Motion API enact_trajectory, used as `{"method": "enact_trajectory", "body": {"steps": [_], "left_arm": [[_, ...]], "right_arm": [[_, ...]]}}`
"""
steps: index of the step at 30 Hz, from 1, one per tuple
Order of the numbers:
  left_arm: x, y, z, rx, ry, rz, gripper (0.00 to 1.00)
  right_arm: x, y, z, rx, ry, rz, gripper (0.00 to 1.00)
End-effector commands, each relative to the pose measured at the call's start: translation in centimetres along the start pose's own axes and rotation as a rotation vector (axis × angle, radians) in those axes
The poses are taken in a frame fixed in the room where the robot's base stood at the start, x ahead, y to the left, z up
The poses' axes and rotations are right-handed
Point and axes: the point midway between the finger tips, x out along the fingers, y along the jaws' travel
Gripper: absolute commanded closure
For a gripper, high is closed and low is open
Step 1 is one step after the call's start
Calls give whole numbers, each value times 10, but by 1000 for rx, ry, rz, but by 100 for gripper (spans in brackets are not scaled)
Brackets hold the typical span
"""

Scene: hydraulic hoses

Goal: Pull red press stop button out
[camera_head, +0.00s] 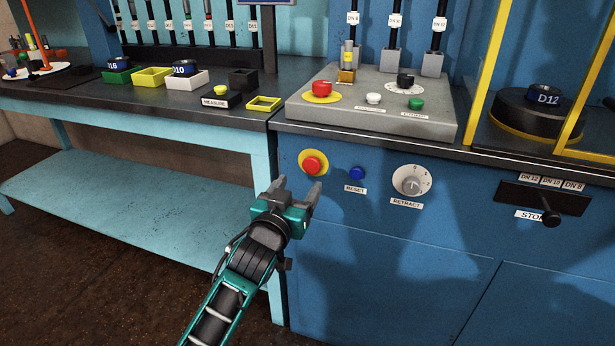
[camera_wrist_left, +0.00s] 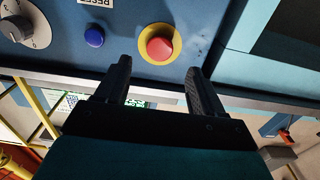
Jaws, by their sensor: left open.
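The red stop button (camera_head: 312,165) sits on a round yellow plate on the blue front panel of the machine. It also shows in the left wrist view (camera_wrist_left: 160,48), just beyond and between my fingertips. My left gripper (camera_head: 296,187) is open and empty, pointing at the panel just below the button; its fingers (camera_wrist_left: 158,76) are apart on either side of the button's line. I see no contact with the button. A second red button (camera_head: 320,89) on a yellow disc is on the grey console above. My right gripper is not in view.
To the right of the red button are a blue RESET button (camera_head: 357,173) and a RETRACT knob (camera_head: 411,181). The dark worktop edge (camera_head: 370,139) juts out above the panel. A black lever (camera_head: 549,212) sticks out farther right. The space in front of the panel is free.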

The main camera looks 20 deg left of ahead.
Motion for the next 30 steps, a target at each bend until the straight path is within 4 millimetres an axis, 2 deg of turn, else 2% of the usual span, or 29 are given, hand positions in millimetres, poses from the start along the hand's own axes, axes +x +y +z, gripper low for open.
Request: {"method": "enact_trajectory", "body": {"steps": [1,6,12,25,30], "left_arm": [[11,0,2,1,2,1,32],[40,0,1,1,2,0,32],[61,0,2,1,0,0,32],[68,0,1,1,-1,0,33],[68,0,1,1,-1,0,49]], "right_arm": [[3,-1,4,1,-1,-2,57],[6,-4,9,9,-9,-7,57],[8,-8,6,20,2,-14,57],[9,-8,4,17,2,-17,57],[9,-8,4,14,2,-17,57]]}}
